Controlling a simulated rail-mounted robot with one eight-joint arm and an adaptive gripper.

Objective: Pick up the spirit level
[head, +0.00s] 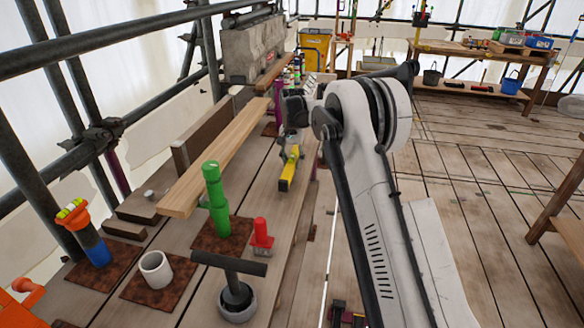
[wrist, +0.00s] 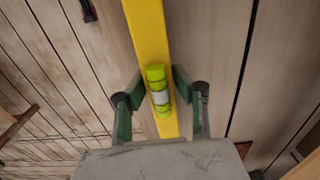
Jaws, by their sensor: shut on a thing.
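In the wrist view the yellow spirit level (wrist: 146,35) runs from the top edge down between the two green fingers of my gripper (wrist: 159,90). A bright green vial with a clear middle sits between the fingertips. The fingers are shut on the bar from both sides. The near end of the bar is hidden behind the grey gripper body. I cannot tell its exact height above the planks.
A loose plank (head: 222,160) lies along the bench to the left. A green stacked cylinder (head: 216,200), a red piece (head: 261,236), a white cup (head: 156,268) and a black T-handled tool (head: 236,283) stand nearer. Scaffold tubes line the left. The floor at right is mostly clear.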

